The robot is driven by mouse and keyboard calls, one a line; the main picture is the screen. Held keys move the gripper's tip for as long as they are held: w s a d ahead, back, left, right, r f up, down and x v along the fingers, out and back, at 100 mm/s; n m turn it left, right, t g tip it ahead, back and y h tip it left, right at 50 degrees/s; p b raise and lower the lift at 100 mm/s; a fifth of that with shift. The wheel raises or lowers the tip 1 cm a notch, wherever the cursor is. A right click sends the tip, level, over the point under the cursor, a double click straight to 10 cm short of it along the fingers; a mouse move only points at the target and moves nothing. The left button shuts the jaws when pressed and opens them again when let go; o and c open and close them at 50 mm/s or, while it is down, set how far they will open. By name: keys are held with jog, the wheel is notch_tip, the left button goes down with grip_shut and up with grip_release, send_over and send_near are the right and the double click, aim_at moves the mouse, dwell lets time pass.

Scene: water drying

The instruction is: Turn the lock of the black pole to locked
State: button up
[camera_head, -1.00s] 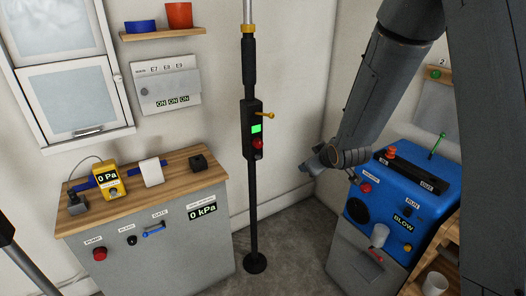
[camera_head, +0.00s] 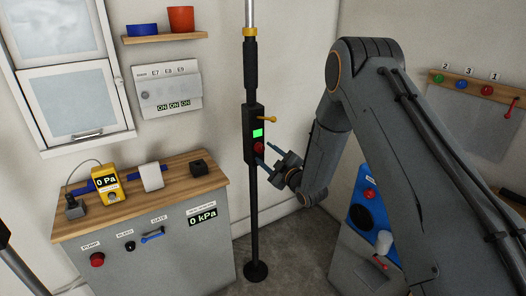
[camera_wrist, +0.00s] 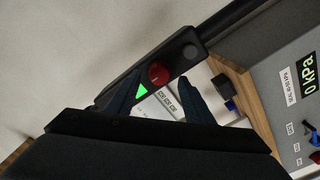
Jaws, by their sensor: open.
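The black pole (camera_head: 253,215) stands upright on a round base in the middle of the head view. Its black control box (camera_head: 250,148) carries a green indicator (camera_head: 257,132), a red knob (camera_head: 259,147) and a yellow lever (camera_head: 267,119) pointing right. My gripper (camera_head: 266,155) is open, just right of and slightly below the red knob. In the wrist view the green indicator (camera_wrist: 141,92) and the red knob (camera_wrist: 158,73) show between and beyond my open fingers (camera_wrist: 165,95). I see no contact with the knob. The yellow lever is not visible in the wrist view.
Left of the pole stands a grey cabinet with a wooden top (camera_head: 135,190), holding a yellow gauge (camera_head: 107,183) and small blocks. A blue machine (camera_head: 371,215) stands at the right, partly behind my arm. A wall panel (camera_head: 167,92) hangs behind.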

aim_at(260, 148)
jog(key=shift+x, duration=1.5)
jog(key=shift+c, duration=0.4)
jog(key=c, duration=1)
jog(key=shift+o, duration=0.2)
